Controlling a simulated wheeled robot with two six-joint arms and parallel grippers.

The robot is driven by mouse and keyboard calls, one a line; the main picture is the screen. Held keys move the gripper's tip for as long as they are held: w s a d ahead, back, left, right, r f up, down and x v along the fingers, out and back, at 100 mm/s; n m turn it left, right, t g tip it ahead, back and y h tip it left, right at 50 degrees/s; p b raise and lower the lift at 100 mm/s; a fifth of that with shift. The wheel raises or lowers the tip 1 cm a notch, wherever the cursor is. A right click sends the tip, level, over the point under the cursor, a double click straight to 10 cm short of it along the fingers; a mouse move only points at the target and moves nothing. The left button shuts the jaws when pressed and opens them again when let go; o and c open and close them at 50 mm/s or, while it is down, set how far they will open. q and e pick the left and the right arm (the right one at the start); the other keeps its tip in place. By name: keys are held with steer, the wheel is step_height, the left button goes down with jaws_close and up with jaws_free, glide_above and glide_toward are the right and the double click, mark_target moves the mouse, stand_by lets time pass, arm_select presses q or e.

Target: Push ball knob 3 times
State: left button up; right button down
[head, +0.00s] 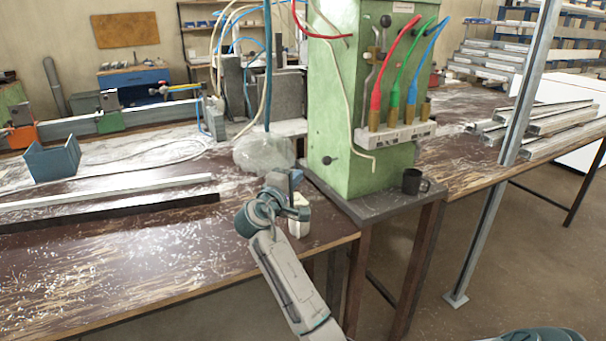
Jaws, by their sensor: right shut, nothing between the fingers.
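A green machine cabinet (345,110) stands at the table's right end. A small black ball knob (328,160) sits low on its left-hand face. Another dark round knob (386,20) is high on its front face. My right gripper (296,176) is in front of the cabinet, left of and slightly below the low knob in the picture. It is shut and empty, with a visible gap in the picture between it and the low knob. The fingertips are small and hard to make out. My left gripper is not in view.
A black mug (415,182) stands on the cabinet's dark base. Red, green and blue hoses (411,75) hang on the cabinet front. A metal post (530,90) rises at right. Long metal profiles (110,193) lie on the table at left; its front part is clear.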

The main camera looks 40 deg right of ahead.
steer(key=v, duration=0.3)
steer(key=shift+w+a, duration=0.15)
steer(key=shift+a, duration=0.05)
steer(key=shift+s+a, duration=0.15)
steer(key=shift+s, duration=0.1)
steer(key=shift+a, duration=0.1)
stand_by(1.5)
